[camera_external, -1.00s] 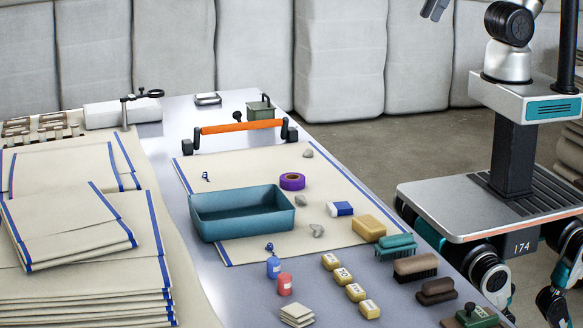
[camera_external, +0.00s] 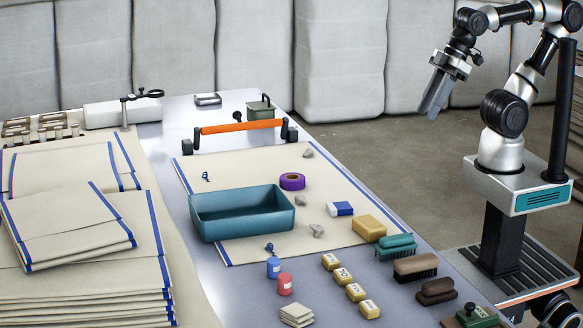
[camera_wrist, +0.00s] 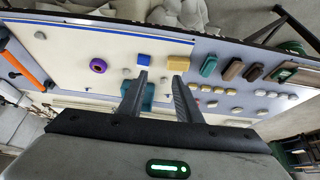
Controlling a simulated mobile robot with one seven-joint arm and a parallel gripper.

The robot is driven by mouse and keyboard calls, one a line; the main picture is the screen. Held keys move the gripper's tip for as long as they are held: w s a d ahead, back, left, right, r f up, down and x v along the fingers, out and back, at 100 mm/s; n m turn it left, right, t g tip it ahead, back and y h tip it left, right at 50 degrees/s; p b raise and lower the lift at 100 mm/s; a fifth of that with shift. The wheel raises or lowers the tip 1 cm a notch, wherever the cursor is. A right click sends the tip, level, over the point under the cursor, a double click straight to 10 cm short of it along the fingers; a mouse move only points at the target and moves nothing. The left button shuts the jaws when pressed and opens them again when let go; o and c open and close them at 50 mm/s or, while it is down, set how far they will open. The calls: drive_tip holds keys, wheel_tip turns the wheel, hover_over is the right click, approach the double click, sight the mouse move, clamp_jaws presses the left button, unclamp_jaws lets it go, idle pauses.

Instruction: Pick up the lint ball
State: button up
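Several small grey lint lumps lie on the cream cloth: one at the far edge (camera_external: 308,153), one right of the teal tray (camera_external: 301,199), and one nearer the front (camera_external: 317,230). In the wrist view, one lump shows at the upper left (camera_wrist: 40,35), one beside the purple tape (camera_wrist: 126,72), and one between my fingers' outlines (camera_wrist: 164,80). My gripper (camera_external: 431,112) hangs in the air right of the table, tilted downward. Its two fingers (camera_wrist: 160,78) are apart with nothing held between them. They partly cover the tray in the wrist view.
A yellow sponge (camera_external: 369,227), brushes (camera_external: 414,266) and small bottles (camera_external: 274,267) stand nearby. Folded cloth stacks (camera_external: 80,270) fill the left.

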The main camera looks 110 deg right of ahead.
wheel_tip(320, 180, down, 5)
drive_tip(key=b, duration=0.3)
drive_tip(key=shift+r+b, duration=0.2)
drive_tip(key=shift+b, duration=0.1)
drive_tip(key=o, duration=0.3)
drive_tip(key=shift+r, duration=0.2)
